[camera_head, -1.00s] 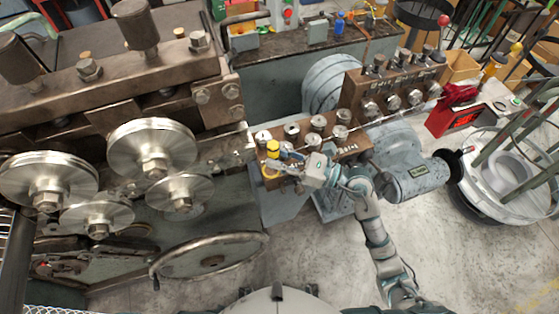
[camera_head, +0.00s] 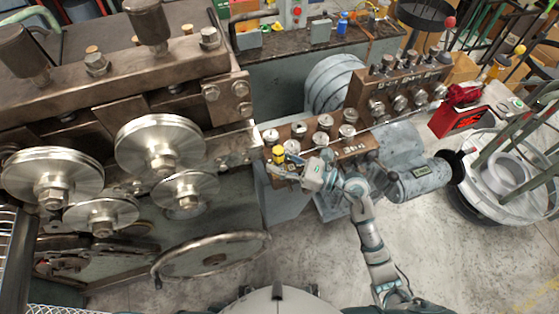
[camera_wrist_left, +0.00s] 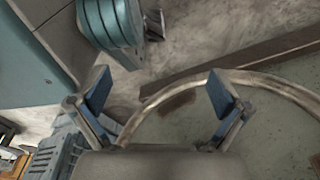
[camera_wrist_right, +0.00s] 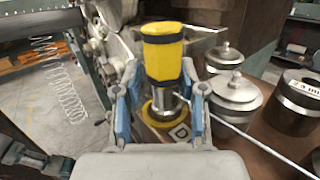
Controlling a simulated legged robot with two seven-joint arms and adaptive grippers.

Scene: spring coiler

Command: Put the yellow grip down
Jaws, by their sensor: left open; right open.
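The yellow grip (camera_wrist_right: 163,55) stands upright in the right wrist view, with a silver stem below it and a yellow ring (camera_wrist_right: 152,116) at its foot. A label with a "D" lies beside the ring. My right gripper (camera_wrist_right: 160,95) is open, with one finger on each side of the grip's stem. The yellow grip (camera_head: 278,154) also shows in the head view, at the left end of the brown block, with my right gripper (camera_head: 282,167) at it. My left gripper (camera_wrist_left: 161,90) is open and empty in the left wrist view.
The brown block (camera_head: 350,145) carries several metal knobs close to the grip. One capped knob (camera_wrist_right: 236,92) is just right of my right fingers, and a thin light rod (camera_wrist_right: 255,143) crosses there. The large roller machine (camera_head: 115,75) fills the left. A handwheel rim (camera_wrist_left: 265,78) lies beyond my left fingers.

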